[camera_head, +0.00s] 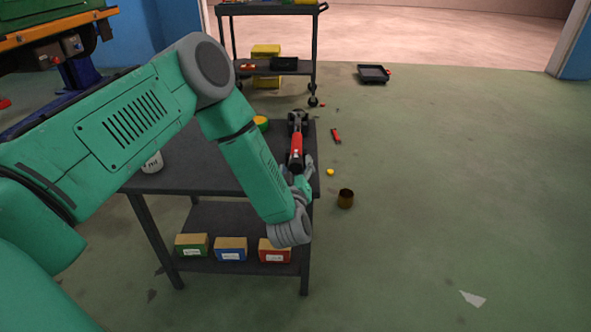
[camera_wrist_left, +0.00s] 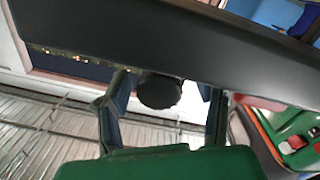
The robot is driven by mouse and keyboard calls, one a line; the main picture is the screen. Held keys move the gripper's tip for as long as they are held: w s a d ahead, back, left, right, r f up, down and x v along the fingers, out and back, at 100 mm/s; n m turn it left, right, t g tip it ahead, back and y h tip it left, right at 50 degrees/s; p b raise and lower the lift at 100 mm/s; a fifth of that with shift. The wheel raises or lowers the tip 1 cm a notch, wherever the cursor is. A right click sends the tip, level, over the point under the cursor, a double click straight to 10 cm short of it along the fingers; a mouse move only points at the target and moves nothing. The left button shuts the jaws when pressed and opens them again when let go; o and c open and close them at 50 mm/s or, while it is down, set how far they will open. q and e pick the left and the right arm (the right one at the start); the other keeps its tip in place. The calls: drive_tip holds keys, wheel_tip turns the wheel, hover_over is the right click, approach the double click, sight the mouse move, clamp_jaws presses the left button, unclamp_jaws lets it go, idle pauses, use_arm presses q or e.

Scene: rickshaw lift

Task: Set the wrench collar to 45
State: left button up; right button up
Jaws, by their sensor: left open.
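A red and black wrench (camera_head: 296,146) lies on the dark table's right side, its dark head pointing away from me. My left gripper (camera_head: 304,168) is at the near end of the wrench, by the table's right edge. My forearm and wrist partly hide it in the head view. In the left wrist view the two fingers (camera_wrist_left: 163,112) stand apart, with a dark round end (camera_wrist_left: 158,91) between them, likely the wrench's near end. I cannot tell whether the fingers touch it. The collar's marks are too small to read. My right gripper is not in view.
The dark table (camera_head: 190,175) has a lower shelf with green, blue and red boxes (camera_head: 230,250). A white can (camera_head: 152,163) stands at the table's left. A cart (camera_head: 270,68) stands behind; the right floor is mostly free.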

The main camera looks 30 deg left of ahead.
use_arm(q)
drive_tip(key=shift+d+r, duration=0.1)
drive_tip(key=shift+d, duration=0.15)
drive_tip(key=shift+a, duration=0.1)
drive_tip(key=c, duration=1.2)
drive_tip(key=shift+o, duration=0.2)
drive_tip(key=shift+a, duration=0.25)
drive_tip(key=shift+d+m+p, duration=0.2)
drive_tip(key=shift+m+p, duration=0.8)
drive_tip(key=shift+p, duration=0.2)
drive_tip(key=m+p, duration=0.4)
drive_tip(key=m, duration=0.2)
drive_tip(key=shift+m+p, duration=0.4)
drive_tip(key=shift+s+a+m+g+p, duration=0.1)
drive_tip(key=shift+m+g+p, duration=0.25)
drive_tip(key=shift+m, duration=1.15)
